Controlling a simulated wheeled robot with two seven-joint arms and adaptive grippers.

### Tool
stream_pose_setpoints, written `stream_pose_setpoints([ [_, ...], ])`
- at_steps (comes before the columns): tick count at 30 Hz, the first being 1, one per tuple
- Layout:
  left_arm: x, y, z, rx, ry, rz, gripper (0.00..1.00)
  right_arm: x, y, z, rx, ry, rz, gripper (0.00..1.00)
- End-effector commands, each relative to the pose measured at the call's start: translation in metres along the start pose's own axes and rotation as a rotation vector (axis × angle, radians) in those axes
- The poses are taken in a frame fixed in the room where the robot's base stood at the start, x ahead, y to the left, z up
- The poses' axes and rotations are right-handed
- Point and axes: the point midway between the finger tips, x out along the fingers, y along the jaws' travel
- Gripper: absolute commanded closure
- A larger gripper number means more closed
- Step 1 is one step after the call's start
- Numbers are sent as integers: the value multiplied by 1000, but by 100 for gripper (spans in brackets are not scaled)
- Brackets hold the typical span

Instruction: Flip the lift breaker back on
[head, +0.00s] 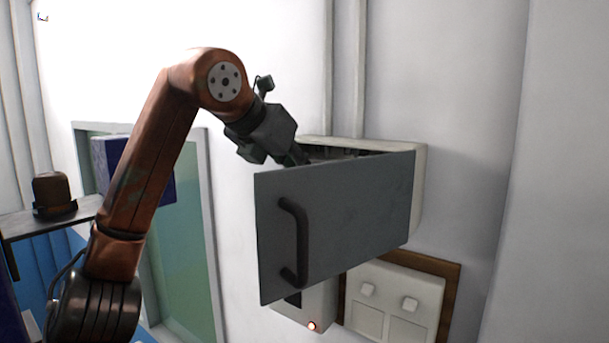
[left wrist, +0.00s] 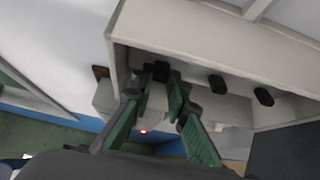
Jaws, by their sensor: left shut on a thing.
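The breaker box (head: 420,190) is on the white wall with its grey door (head: 350,215) swung open toward me. In the left wrist view, three black switches show in the box: the leftmost switch (left wrist: 161,71), a middle one (left wrist: 217,84) and a right one (left wrist: 263,96). My left gripper (left wrist: 159,88) reaches into the box and is shut on the leftmost switch, with a green-padded finger on each side. In the head view the door hides the fingertips and most of the box's inside. My right gripper is not in view.
A dark handle (head: 294,243) sticks out from the door. Below the box are a small unit with a lit red lamp (head: 311,326) and a white double-switch panel (head: 393,305) on a brown board.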

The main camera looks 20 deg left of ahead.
Motion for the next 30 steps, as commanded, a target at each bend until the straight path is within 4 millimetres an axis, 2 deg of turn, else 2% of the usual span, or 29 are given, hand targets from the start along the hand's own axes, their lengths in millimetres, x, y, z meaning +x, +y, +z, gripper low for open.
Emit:
stream_pose_setpoints([
  [1,-6,-1,6,-3,4,-2,100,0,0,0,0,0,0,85],
  [9,-7,-1,11,-3,102,-2,100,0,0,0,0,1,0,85],
  [30,-5,0,14,-2,226,0,100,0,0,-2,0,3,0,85],
])
